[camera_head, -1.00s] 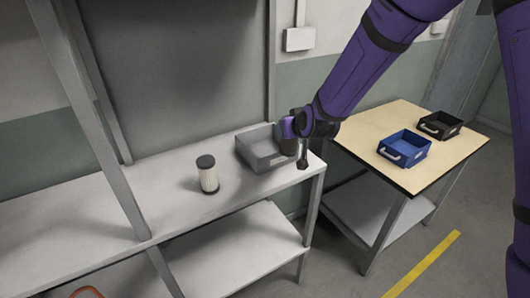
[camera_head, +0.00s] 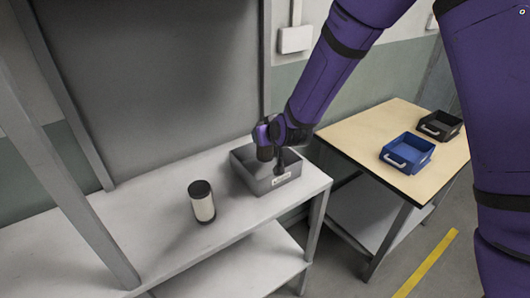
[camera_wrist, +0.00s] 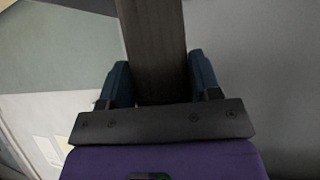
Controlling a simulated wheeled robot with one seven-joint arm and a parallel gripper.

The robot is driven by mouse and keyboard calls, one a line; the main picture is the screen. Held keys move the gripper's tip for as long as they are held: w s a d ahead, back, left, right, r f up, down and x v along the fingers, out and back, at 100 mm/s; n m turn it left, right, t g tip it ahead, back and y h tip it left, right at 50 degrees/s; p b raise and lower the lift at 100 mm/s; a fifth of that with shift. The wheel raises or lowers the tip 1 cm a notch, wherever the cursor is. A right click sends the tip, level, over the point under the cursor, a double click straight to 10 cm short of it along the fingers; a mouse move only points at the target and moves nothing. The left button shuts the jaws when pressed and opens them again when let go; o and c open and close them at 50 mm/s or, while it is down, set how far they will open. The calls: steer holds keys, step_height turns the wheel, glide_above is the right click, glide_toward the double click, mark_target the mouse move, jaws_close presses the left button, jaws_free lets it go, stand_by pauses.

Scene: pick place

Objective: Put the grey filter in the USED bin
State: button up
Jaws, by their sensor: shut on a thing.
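My gripper (camera_head: 270,142) is over the grey bin (camera_head: 284,182) on the shelf. In the wrist view my gripper (camera_wrist: 157,82) is shut on a dark grey filter (camera_wrist: 155,35), which sits between its two blue fingers. In the head view only a small dark part of the held filter (camera_head: 265,153) shows below the gripper, above the bin's opening. The grey bin has a small pale label on its front, too small to read. I cannot tell from the labels which bin is USED.
A white filter with dark ends (camera_head: 202,203) stands upright on the shelf (camera_head: 150,215), left of the bin. A blue bin (camera_head: 407,153) and a black bin (camera_head: 440,126) stand on the wooden table (camera_head: 370,135) to the right. A slanted shelf post crosses the left side.

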mark_target(269, 149)
steer(key=shift+f, duration=2.65)
steer(key=shift+f, duration=0.2)
steer(key=o, duration=1)
steer(key=shift+r, duration=0.1)
steer(key=shift+r, duration=0.2)
steer(key=v, duration=1.2)
